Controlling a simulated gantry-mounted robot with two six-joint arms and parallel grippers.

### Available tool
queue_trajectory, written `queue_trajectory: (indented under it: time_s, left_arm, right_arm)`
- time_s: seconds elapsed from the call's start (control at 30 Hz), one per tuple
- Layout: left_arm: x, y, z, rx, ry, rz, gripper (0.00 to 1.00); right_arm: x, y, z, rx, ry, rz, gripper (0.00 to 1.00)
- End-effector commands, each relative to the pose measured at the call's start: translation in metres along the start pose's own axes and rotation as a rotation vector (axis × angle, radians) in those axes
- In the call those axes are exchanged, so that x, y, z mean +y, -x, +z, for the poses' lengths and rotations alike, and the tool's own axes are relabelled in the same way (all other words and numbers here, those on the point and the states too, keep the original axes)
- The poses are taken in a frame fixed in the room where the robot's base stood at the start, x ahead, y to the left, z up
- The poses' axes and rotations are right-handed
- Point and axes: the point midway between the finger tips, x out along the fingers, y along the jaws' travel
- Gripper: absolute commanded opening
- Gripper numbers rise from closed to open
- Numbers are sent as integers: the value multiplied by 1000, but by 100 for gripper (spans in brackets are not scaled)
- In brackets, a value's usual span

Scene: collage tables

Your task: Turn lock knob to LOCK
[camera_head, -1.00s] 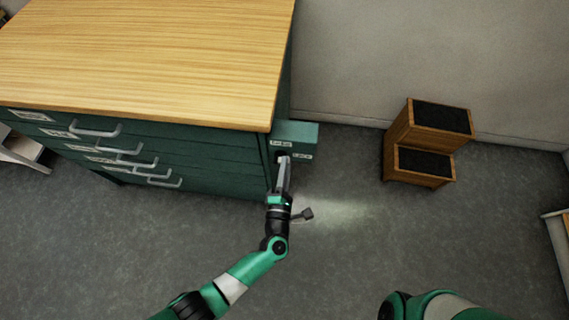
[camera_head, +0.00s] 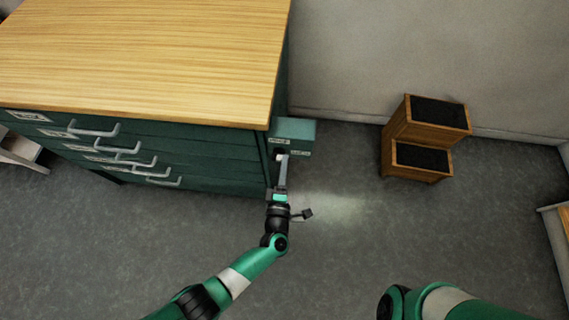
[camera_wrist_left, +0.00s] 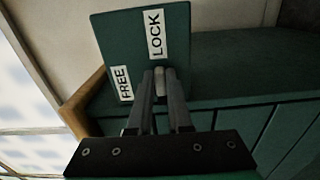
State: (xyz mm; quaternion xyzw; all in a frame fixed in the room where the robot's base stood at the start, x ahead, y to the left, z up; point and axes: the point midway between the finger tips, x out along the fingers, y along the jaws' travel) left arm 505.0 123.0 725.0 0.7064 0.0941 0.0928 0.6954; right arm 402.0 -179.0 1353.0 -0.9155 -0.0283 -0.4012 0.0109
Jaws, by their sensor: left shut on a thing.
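The lock box (camera_head: 297,128) is a green box on the right side of the green cabinet. In the left wrist view its face (camera_wrist_left: 183,35) bears a white LOCK label (camera_wrist_left: 156,34) above the knob and a white FREE label (camera_wrist_left: 124,84) to its left. The small pale knob (camera_wrist_left: 159,78) sits between my left gripper's fingers, pointing roughly toward LOCK; its base is partly hidden. My left gripper (camera_head: 282,161) is shut on the knob, reaching it from the front. My right gripper is out of view.
The green cabinet has a wooden top (camera_head: 140,60) and several drawers with grey handles (camera_head: 93,131). A wooden step stool (camera_head: 425,135) with dark treads stands by the wall at right. The grey floor between cabinet and stool is clear.

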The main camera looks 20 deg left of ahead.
Motion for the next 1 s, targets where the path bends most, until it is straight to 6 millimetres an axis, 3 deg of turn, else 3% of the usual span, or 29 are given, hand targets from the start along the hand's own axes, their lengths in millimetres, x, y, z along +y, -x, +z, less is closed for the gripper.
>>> queue_trajectory:
  time_s: [0.17,0.2,0.33,0.7,0.87,1.0]
  left_arm:
    - [0,0,0,0,-2,0,0]
    - [0,0,0,0,-2,0,25]
    - [0,0,0,0,-1,0,48]
    - [1,6,1,-1,0,0,48]
    - [4,35,1,-5,-1,-3,48]
    - [4,70,1,-6,-1,-2,48]
  right_arm:
    - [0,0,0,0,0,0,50]
    - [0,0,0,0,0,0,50]
    - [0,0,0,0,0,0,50]
    - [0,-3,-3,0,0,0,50]
    - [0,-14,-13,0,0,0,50]
    - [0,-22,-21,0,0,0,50]
